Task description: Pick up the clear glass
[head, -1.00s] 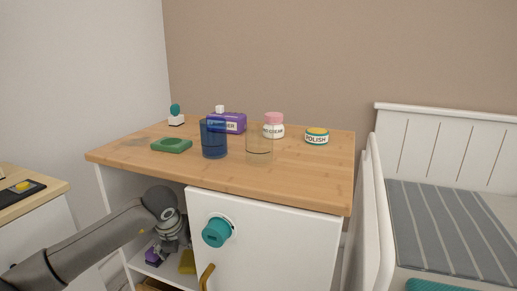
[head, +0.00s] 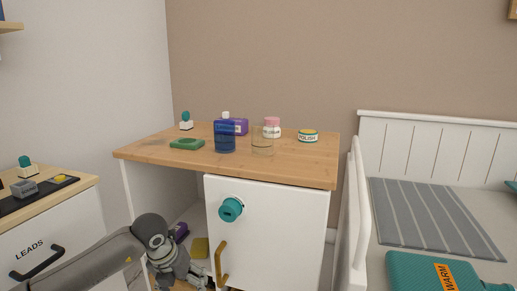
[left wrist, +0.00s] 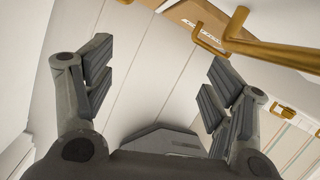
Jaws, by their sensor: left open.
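The clear glass (head: 262,143) stands upright on the wooden desk top (head: 290,173), near its front edge. My left gripper (head: 204,282) is low in front of the cabinet, well below the desk top and away from the glass. In the left wrist view my left gripper (left wrist: 162,78) is open with nothing between its fingers. The glass does not show in that view. My right gripper is not in view.
A green dish (head: 187,144), a purple bottle (head: 240,126) and a polish tin (head: 308,136) are also on the desk. The white door (head: 275,235) has a teal knob (head: 230,209) and brass handle (head: 222,263). A bed (head: 430,225) stands right, a drawer unit (head: 60,225) left.

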